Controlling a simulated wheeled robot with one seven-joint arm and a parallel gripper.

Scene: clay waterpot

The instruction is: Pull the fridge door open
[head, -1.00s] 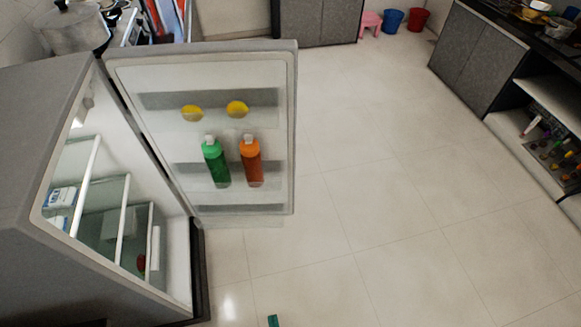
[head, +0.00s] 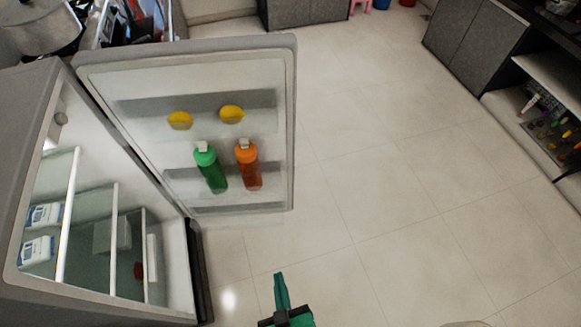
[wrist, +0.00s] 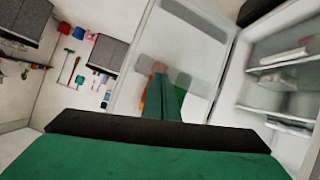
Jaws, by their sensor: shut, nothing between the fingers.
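The fridge door (head: 200,105) stands wide open in the head view, its inner side facing me. A green bottle (head: 211,170), an orange bottle (head: 248,166) and two yellow fruits (head: 231,114) sit on its shelves. The fridge body (head: 35,95) is at the left with its interior exposed. My gripper (head: 281,280) is at the bottom centre, with its green fingers together and empty, apart from the door. In the wrist view the green fingers (wrist: 167,108) point towards the open door (wrist: 210,35); the fridge shelves (wrist: 285,85) show at the right. The outer handle is hidden.
White cartons (head: 40,231) stand inside the fridge. A metal pot (head: 40,28) is on the counter behind it. Dark cabinets (head: 476,42) and an open shelf (head: 545,115) line the right side. The tiled floor between (head: 390,160) is clear.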

